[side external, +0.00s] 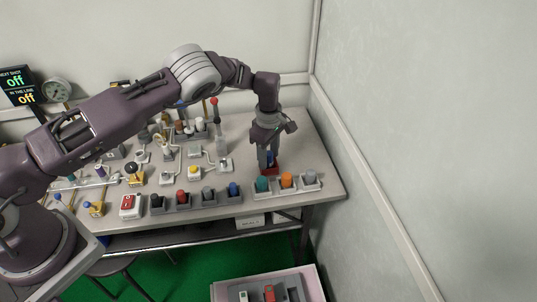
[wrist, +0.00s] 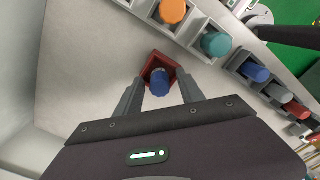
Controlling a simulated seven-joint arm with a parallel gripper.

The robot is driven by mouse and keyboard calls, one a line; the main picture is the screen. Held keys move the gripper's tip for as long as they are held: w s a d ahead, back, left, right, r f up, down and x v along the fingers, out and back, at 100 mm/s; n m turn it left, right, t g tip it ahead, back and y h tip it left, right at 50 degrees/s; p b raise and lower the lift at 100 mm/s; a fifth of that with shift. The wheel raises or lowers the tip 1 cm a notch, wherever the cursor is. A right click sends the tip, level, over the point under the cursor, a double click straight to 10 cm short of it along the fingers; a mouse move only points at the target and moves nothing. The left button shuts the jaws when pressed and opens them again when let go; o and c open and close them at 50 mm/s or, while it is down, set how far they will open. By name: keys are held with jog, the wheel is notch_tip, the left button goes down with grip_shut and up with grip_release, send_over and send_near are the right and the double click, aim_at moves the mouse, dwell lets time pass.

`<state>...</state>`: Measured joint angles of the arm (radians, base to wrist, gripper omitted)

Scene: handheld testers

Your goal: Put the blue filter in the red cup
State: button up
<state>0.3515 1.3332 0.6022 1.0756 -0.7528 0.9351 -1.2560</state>
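The red cup (wrist: 149,64) is a small squarish holder on the table below my gripper. It also shows in the side view (side external: 270,171) under the fingers. The blue filter (wrist: 160,84) is a short blue cylinder that stands out of the red cup, its lower end hidden inside the cup. My gripper (wrist: 160,80) points down over the cup with a finger on each side of the filter. The fingers look apart, with small gaps to the filter in the wrist view. In the side view the fingers (side external: 268,160) partly hide the filter.
Teal (side external: 262,184), orange (side external: 286,180) and grey (side external: 310,178) pieces sit in holders near the front right edge. A row with a blue piece (side external: 233,189) and a red piece (side external: 182,196) lies to the left. Levers and fixtures crowd the back left. The table right of my gripper is clear.

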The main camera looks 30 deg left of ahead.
notch_tip(320, 180, up, 12)
jog(key=shift+r, duration=0.15)
jog(key=shift+r, duration=0.15)
notch_tip(320, 180, up, 7)
jog(key=m, duration=0.1)
send_over(269, 153)
jog(key=s+a, duration=0.2)
jog(key=s+a+r+m+t+h, duration=0.2)
jog(key=s+r+m, duration=0.4)
jog(key=s+r, duration=0.85)
jog(key=s+a+m+t+y, duration=0.1)
jog(key=s+m, duration=1)
jog(key=s, duration=1.1)
jog(key=t+y, duration=0.1)
jog(key=t, duration=0.1)
jog(key=shift+s+r+t, duration=0.25)
jog(key=shift+t, duration=0.05)
